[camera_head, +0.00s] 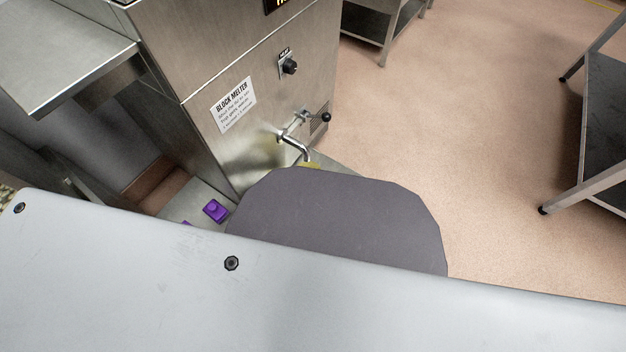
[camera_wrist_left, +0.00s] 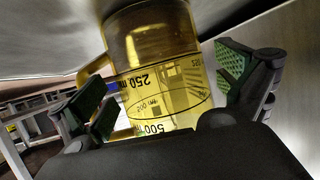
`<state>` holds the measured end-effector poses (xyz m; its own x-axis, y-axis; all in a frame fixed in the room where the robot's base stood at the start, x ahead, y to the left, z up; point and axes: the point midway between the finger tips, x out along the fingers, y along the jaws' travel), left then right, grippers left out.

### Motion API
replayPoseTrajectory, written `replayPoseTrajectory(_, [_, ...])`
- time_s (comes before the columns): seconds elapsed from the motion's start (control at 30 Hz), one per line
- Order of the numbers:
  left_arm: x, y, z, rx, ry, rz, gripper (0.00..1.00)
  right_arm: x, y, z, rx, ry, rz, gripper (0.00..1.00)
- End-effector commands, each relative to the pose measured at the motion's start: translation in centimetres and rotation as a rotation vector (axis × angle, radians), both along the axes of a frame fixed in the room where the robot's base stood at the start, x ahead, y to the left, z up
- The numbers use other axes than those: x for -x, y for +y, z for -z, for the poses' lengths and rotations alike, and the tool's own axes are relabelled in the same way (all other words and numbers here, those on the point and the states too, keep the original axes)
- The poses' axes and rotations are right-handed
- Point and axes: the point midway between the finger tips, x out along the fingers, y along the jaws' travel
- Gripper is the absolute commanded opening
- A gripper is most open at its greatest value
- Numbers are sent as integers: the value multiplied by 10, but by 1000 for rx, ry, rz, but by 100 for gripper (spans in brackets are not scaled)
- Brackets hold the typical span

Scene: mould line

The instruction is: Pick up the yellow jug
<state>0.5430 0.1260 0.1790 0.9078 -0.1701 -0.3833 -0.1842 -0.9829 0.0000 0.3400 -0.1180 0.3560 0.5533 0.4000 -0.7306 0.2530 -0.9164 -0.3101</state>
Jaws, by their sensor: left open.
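The yellow jug (camera_wrist_left: 155,75) is see-through, with dark volume marks that read upside down in the left wrist view. It stands between the two green-padded fingers of my left gripper (camera_wrist_left: 165,90). The fingers are open, with a gap showing at the right finger; whether the left finger touches the jug I cannot tell. In the head view only a small yellow sliver of the jug (camera_head: 311,166) shows below the metal tap (camera_head: 295,146). The rest is hidden behind my own arm. My right gripper is in neither view.
The steel block melter (camera_head: 235,80) with its knob and tap stands at the centre left. A purple block (camera_head: 215,210) lies on a low steel surface beside it. A steel table (camera_head: 605,125) is at the right. Open pink floor (camera_head: 450,130) lies between.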

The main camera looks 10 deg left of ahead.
Motion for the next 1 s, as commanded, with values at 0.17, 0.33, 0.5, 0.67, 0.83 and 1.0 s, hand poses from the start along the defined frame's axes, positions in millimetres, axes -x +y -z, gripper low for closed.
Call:
replayPoseTrajectory(0.17, [0,0,0,0,0,0,100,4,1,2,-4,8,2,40])
replayPoseTrajectory(0.33, [0,0,0,0,0,0,95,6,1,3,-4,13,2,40])
replayPoseTrajectory(0.5, [0,0,0,1,0,0,73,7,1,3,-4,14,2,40])
replayPoseTrajectory(0.67, [0,0,0,1,0,0,52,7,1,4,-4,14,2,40])
replayPoseTrajectory(0.83, [-1,-1,-1,1,-3,0,43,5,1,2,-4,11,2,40])
replayPoseTrajectory(1.0, [-1,-1,-2,1,-2,0,43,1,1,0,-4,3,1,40])
